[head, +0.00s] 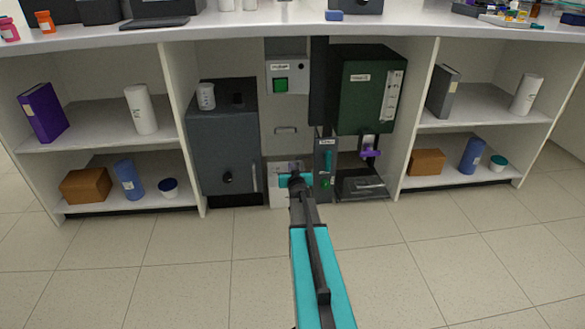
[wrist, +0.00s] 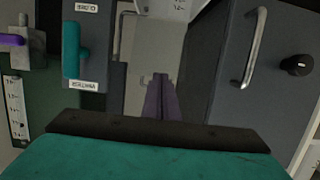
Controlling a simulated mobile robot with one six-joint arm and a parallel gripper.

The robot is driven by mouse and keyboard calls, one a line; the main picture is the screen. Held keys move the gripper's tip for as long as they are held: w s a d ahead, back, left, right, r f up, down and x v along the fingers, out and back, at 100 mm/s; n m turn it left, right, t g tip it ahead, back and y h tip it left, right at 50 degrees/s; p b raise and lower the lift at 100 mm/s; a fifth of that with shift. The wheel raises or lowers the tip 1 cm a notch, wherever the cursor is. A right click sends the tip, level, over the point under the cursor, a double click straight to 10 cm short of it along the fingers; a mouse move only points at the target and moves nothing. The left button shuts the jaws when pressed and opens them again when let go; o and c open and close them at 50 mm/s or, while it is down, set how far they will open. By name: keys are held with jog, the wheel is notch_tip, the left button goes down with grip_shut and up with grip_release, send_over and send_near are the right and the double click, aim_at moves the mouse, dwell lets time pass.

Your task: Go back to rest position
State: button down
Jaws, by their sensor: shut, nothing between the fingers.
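My gripper (head: 297,178) is at the end of my teal and dark arm, low in front of the rig under the counter in the head view. In the wrist view the dark fingers (wrist: 161,80) are together with nothing between them. They are in front of a pale panel, and I cannot tell how far from it. A narrow grey unit with a teal handle (head: 328,160) is just right of the gripper. That handle also shows in the wrist view (wrist: 71,48), where the labels appear upside down.
A dark grey cabinet (head: 224,140) stands left of my gripper. A dark green unit (head: 366,90) with a purple lever (head: 371,153) stands to the right. A panel with a green button (head: 281,84) is above. Open shelves flank the rig; the floor (head: 200,265) in front is clear.

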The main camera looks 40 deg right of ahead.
jog(key=shift+w+r, duration=0.1)
jog(key=w+a+r+n+y+p, duration=0.1)
jog(key=w+a+r+y+p, duration=0.15)
jog(key=a+p, duration=0.5)
jog(key=w+a+r+n+y+p, duration=0.1)
jog(key=w+a+p, duration=0.3)
jog(key=a, duration=0.7)
jog(key=s+a+f+g+y+p, duration=0.1)
jog(key=s+a+p, duration=0.2)
jog(key=a+p, duration=0.4)
jog(key=s+a+f+g+y+p, duration=0.1)
jog(key=s+a+p, duration=0.2)
jog(key=a+p, duration=0.45)
jog(key=s+a+n+g+p, duration=0.1)
jog(key=s+a+g+p, duration=0.65)
jog(key=s+a, duration=0.7)
jog(key=s+a+r+n+g+y+p, duration=0.1)
jog(key=s+a+g, duration=0.1)
jog(key=s, duration=0.8)
jog(key=s+a+n+g+y+p, duration=0.1)
jog(key=s+a+g+p, duration=0.1)
jog(key=s, duration=0.8)
jog(key=s+a+r+n+g+y+p, duration=0.1)
jog(key=s+a+n+g, duration=0.1)
jog(key=s, duration=0.8)
jog(key=shift+a+r+g+p, duration=0.35)
jog(key=shift+a+g, duration=0.25)
jog(key=shift+g, duration=0.45)
